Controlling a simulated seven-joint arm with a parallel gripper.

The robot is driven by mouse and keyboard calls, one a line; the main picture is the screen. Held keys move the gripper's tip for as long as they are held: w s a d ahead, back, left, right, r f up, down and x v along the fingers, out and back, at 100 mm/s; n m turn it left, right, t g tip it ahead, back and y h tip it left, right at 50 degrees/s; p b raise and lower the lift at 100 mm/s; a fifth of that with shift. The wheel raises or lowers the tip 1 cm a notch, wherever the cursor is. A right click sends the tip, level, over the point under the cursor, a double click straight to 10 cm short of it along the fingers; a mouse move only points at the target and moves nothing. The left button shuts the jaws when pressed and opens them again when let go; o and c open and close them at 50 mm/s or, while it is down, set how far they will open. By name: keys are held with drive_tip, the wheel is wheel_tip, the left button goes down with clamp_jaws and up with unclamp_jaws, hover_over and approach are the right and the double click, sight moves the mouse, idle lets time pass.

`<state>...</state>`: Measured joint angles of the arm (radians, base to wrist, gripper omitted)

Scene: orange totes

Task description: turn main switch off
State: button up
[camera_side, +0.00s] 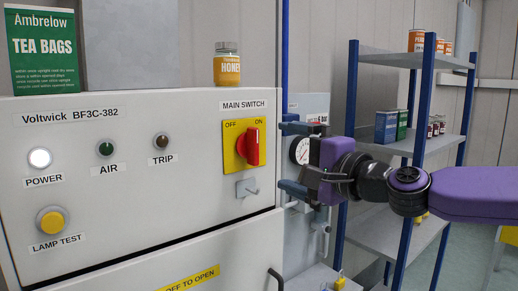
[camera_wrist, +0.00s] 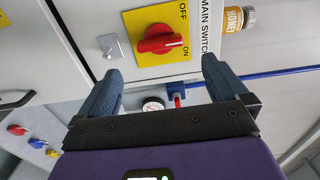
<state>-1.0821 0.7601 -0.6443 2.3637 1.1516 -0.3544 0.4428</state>
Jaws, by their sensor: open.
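The main switch is a red rotary handle (camera_side: 252,147) on a yellow plate (camera_side: 231,163) at the panel's upper right. OFF is printed at the plate's upper left and ON at its upper right. The handle stands nearly upright. In the wrist view the handle (camera_wrist: 158,41) shows a white mark at its end, on the ON side. My gripper (camera_side: 283,158) is open and empty, to the right of the switch and apart from it. In the wrist view its fingers (camera_wrist: 161,68) are spread, with the switch beyond and between them.
A metal hasp (camera_side: 247,188) sticks out below the switch. A honey jar (camera_side: 227,65) and a tea box (camera_side: 42,50) stand on top of the cabinet. The lit power lamp (camera_side: 39,158) is at the left. A shelf rack (camera_side: 408,140) stands behind my arm. A gauge (camera_wrist: 154,104) shows beyond the fingers.

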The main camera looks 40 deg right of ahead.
sight(257, 148)
drive_tip(key=w, duration=0.9)
drive_tip(key=shift+w, duration=0.15)
drive_tip(key=c, duration=0.9)
